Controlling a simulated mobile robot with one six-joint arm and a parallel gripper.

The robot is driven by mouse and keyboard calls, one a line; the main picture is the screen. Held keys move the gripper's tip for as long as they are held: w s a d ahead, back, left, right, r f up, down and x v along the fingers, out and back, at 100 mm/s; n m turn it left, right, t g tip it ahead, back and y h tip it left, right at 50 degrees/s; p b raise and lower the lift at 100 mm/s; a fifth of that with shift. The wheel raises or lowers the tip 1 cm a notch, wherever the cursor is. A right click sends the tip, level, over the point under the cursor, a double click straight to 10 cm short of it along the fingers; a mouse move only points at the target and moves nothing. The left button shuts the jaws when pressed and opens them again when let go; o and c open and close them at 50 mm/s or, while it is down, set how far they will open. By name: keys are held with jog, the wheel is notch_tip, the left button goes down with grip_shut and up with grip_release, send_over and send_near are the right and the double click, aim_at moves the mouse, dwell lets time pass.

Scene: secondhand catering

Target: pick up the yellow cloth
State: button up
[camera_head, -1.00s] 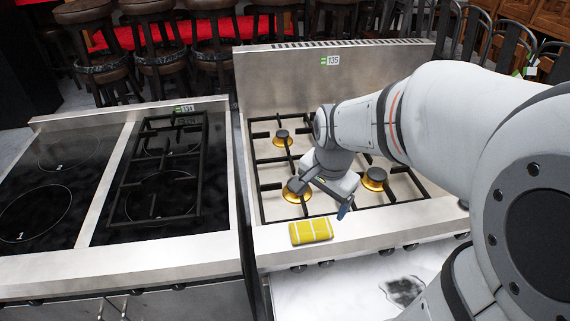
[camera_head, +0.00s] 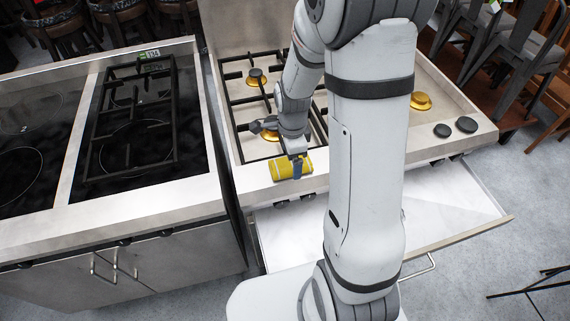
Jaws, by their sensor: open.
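The yellow cloth (camera_head: 282,170), folded and with pale stripes, lies on the steel front ledge of the gas stove (camera_head: 256,180). My gripper (camera_head: 297,172) is open and points down at the cloth. A blue-grey fingertip overlaps the cloth's middle in the picture. I cannot tell whether it touches the cloth or is just above it. The other fingertip and part of the cloth are hidden behind the gripper and arm.
Black pan grates and brass burners (camera_head: 256,77) stand just behind the cloth. A pulled-out white drawer (camera_head: 445,208) lies below the ledge. A glass-topped cooker (camera_head: 42,150) stands at the left. Two black burner caps (camera_head: 466,125) lie at the right.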

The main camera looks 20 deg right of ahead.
aim_at(291, 163)
jog(key=shift+f, duration=1.1)
jog(key=shift+c, duration=0.4)
jog(key=c, duration=1)
jog(key=shift+r, duration=0.15)
notch_tip(291, 163, up, 10)
jog(key=shift+f+b, duration=0.1)
jog(key=shift+b, duration=0.5)
